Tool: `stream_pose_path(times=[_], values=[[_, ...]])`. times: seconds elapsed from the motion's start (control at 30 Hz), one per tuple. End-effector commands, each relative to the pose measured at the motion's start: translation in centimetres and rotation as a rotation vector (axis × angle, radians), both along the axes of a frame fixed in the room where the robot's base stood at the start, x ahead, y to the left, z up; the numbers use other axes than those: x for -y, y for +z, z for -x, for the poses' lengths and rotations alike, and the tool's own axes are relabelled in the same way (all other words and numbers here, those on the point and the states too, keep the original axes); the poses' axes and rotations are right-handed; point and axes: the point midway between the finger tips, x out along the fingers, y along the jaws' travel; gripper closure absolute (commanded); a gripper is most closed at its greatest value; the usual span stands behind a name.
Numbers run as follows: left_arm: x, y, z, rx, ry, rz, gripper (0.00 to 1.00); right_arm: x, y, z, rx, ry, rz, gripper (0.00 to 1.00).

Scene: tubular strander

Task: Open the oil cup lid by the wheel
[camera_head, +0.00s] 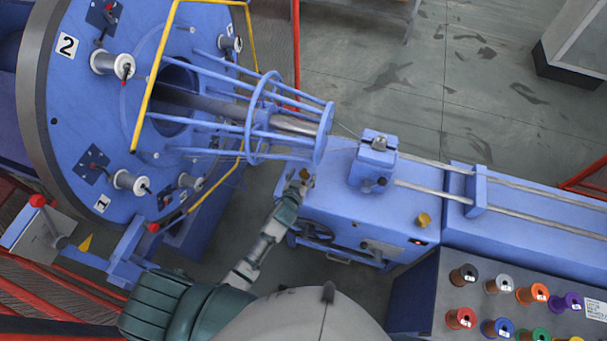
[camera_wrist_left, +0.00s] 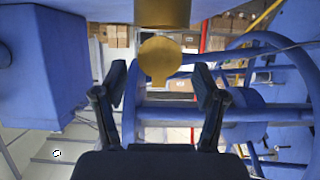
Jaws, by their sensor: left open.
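A brass oil cup (camera_head: 306,174) sits on the left end of the blue machine bed, beside the blue cage of the big wheel (camera_head: 110,100). In the left wrist view the cup body (camera_wrist_left: 163,12) is at the top edge. Its round brass lid (camera_wrist_left: 165,60) shows its flat face with a small tab, and stands out from the cup's rim rather than lying flat over it. My left gripper (camera_head: 300,184) is at this cup. In the wrist view its dark fingers (camera_wrist_left: 160,90) are open, one either side of the lid, with gaps showing. My right gripper is out of view.
A second brass cup (camera_head: 423,219) stands farther right on the bed. A blue block (camera_head: 374,162) rises beside the first cup. The blue cage rods (camera_head: 290,125) are close behind my gripper. Coloured spools (camera_head: 497,327) stand at the lower right.

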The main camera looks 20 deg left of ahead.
Motion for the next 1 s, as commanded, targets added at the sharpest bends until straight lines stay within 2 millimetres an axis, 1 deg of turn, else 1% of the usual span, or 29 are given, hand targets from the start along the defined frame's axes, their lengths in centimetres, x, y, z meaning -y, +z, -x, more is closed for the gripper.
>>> stream_pose_path(times=[0.03,0.13,0.43,0.47,0.5,0.57,0.6,0.67,0.7,0.83,0.87,1.0], values=[[0.0,-0.2,-0.5,0.000,0.000,-0.001,0.29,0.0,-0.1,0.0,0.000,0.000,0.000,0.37],[0.1,-0.4,-1.0,0.000,-0.001,0.000,0.29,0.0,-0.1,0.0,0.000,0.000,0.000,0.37],[0.1,-0.5,-1.2,0.000,-0.001,0.000,0.29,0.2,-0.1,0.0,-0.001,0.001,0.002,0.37],[0.1,-0.5,-1.2,0.000,-0.001,0.000,0.37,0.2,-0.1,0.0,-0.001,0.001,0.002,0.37],[0.1,-0.5,-1.2,0.000,-0.001,0.000,0.47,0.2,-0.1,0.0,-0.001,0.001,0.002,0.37],[0.1,-0.5,-1.2,0.000,-0.001,0.000,0.62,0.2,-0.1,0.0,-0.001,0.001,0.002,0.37],[0.1,-0.5,-1.2,0.000,-0.001,0.000,0.72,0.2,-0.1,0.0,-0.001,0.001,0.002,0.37],[0.1,-0.5,-1.2,0.000,-0.001,0.000,0.87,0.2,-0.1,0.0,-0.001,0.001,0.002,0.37],[0.1,-0.5,-1.2,0.000,-0.001,0.000,0.90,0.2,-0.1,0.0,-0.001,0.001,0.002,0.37],[0.1,-0.7,-1.1,0.009,0.000,0.003,0.90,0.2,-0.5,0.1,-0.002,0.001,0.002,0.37],[0.2,-0.8,-1.1,0.018,-0.001,0.003,0.90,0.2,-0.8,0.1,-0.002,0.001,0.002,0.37],[0.2,-1.3,-0.8,0.092,0.001,0.009,0.90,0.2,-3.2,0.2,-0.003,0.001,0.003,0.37]])
